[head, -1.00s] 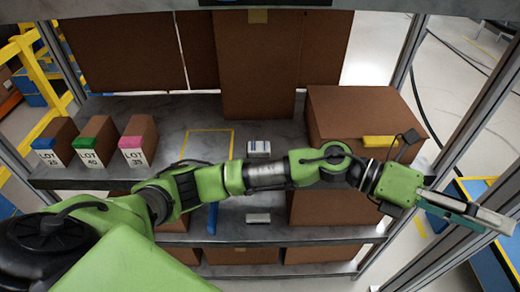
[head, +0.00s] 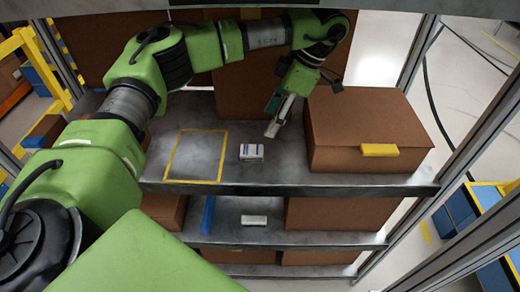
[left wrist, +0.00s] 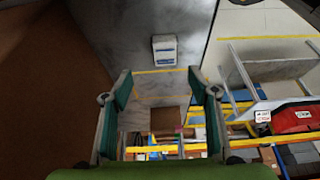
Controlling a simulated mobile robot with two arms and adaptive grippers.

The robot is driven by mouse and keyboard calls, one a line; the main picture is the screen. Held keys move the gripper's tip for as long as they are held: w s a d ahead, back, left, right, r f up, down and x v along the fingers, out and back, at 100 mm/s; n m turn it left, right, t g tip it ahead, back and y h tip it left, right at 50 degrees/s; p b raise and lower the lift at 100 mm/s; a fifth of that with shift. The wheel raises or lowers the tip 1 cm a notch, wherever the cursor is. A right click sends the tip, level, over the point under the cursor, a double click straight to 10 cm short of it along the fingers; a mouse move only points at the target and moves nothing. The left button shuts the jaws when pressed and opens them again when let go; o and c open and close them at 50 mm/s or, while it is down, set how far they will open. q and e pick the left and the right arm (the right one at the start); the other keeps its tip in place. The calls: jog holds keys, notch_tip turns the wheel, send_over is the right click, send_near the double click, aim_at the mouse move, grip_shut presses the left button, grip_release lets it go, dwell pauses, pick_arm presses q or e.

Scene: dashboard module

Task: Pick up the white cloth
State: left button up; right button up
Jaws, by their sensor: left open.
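A small white block-like bundle with a blue mark (head: 251,152), which seems to be the white cloth, lies on the upper shelf, just right of a yellow-taped rectangle. It also shows in the left wrist view (left wrist: 164,49), beyond and between the fingertips. My left gripper (head: 274,120) hangs over the shelf, right of and behind the bundle, pointing down and apart from it. In the left wrist view the jaws (left wrist: 161,82) are wide apart and empty. My right gripper is not in view.
A large brown box (head: 365,125) with a yellow tag (head: 379,150) stands close right of my left gripper. A similar white item (head: 254,220) and a blue strip (head: 208,215) are on the lower shelf. The yellow-taped rectangle (head: 168,160) is empty.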

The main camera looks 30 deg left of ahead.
aim_at(253, 150)
pick_arm(q)
jog(key=s+a+f, duration=0.1)
jog(key=s+f, duration=0.1)
jog(key=shift+s+a+f, duration=0.3)
jog(key=shift+s+a, duration=0.1)
jog(key=x, duration=0.3)
jog(key=shift+w, duration=0.2)
jog(key=shift+w+d+f, duration=0.1)
jog(key=shift+w+f, duration=0.05)
jog(key=shift+f, duration=0.05)
jog(key=p+x, duration=0.2)
jog(key=shift+f+p, duration=0.35)
jog(key=shift+p, duration=0.05)
jog(key=shift+x, duration=1.05)
jog(key=shift+f, duration=0.3)
jog(key=c, duration=1.2)
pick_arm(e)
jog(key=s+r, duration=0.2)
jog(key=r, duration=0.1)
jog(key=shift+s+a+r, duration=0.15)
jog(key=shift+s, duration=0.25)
